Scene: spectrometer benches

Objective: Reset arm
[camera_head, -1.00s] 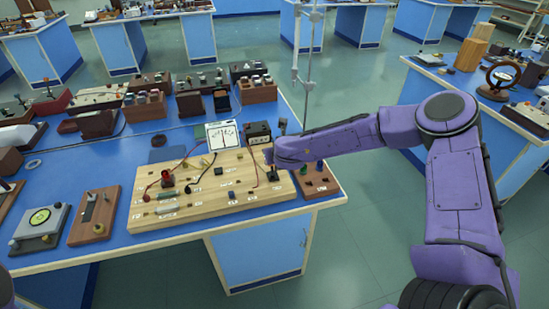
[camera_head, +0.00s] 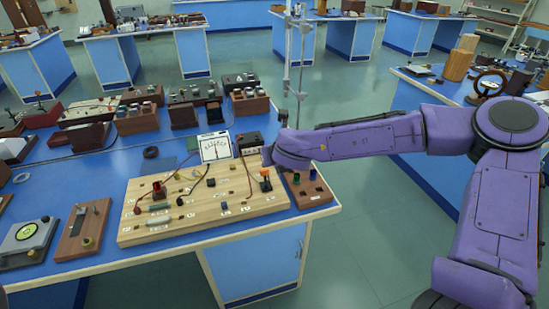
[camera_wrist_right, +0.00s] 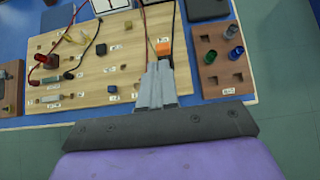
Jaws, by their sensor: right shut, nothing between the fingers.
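My right arm reaches in from the right over the bench. In the right wrist view its gripper (camera_wrist_right: 160,68) is shut and empty, its fingers pointing over the front right part of the wooden circuit board (camera_wrist_right: 118,65). An orange-topped plug (camera_wrist_right: 163,47) stands on the board just beyond the fingertips; I cannot tell if they touch it. In the head view the orange plug (camera_head: 266,184) is at the board's right end, and the gripper is mostly hidden at the end of the purple wrist. The wooden board (camera_head: 230,190) holds several wired parts. My left gripper is out of view.
A small brown block with coloured knobs (camera_head: 313,196) stands right of the board. A white-faced meter (camera_head: 215,147) and a dark box (camera_head: 250,142) stand behind it. A metal stand (camera_head: 301,75) rises behind my arm. Open floor lies right of the bench.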

